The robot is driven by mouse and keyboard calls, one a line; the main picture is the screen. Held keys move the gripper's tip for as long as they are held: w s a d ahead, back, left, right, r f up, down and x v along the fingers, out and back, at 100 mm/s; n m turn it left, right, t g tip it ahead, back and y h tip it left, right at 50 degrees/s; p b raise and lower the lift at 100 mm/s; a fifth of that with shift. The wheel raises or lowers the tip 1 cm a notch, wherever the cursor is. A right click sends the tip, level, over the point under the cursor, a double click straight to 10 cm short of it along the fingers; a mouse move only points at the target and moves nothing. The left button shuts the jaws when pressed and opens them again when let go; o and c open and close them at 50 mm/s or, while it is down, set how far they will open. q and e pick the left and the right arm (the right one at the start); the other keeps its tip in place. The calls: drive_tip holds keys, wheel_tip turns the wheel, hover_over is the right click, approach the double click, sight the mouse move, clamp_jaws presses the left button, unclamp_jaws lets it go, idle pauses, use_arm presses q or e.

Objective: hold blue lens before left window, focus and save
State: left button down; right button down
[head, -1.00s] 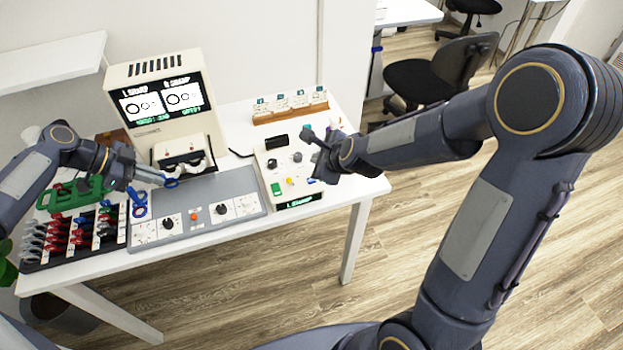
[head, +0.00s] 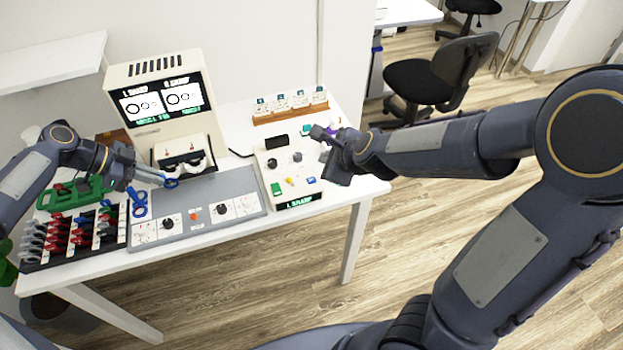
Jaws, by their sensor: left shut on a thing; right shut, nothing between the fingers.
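The screen (head: 162,100) shows two ring figures, with L SHARP and R SHARP above. My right gripper (head: 320,135) is shut and empty, above the right edge of the control box (head: 262,165). That box has black knobs, a green button (head: 276,189), a blue button (head: 311,180) and a display (head: 299,201) reading L SHARP.
A lens rack (head: 70,240) with red, blue, black and grey handles stands at front left, with a green frame (head: 75,194) behind it. A grey panel (head: 195,200) with dials lies in the middle. A wooden rack (head: 290,115) stands at the back.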

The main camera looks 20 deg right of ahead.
use_arm(q)
drive_tip(key=s+r, duration=0.5)
idle(0.6)
